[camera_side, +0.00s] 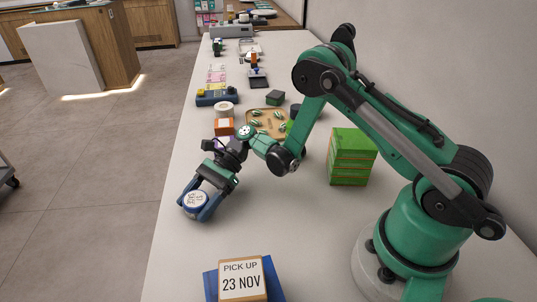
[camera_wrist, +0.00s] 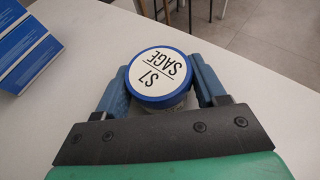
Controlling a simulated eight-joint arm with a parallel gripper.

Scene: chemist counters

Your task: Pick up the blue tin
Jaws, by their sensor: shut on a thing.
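The blue tin (camera_wrist: 160,76) is round, with a blue rim and a white lid label reading "S7 SAGE" in the wrist view. It also shows in the side view (camera_side: 195,200), near the left edge of the counter. My gripper (camera_wrist: 163,82) has its two blue fingers on either side of the tin and is shut on it. In the side view my gripper (camera_side: 198,203) points down toward the front left. I cannot tell whether the tin touches the counter.
A box labelled "PICK UP 23 NOV" (camera_side: 241,281) sits on a blue item at the front. Green boxes (camera_side: 352,157) are stacked by the wall. A wooden tray (camera_side: 254,115), an orange box (camera_side: 223,127) and a blue device (camera_side: 217,95) stand behind. Bare counter lies around the tin.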

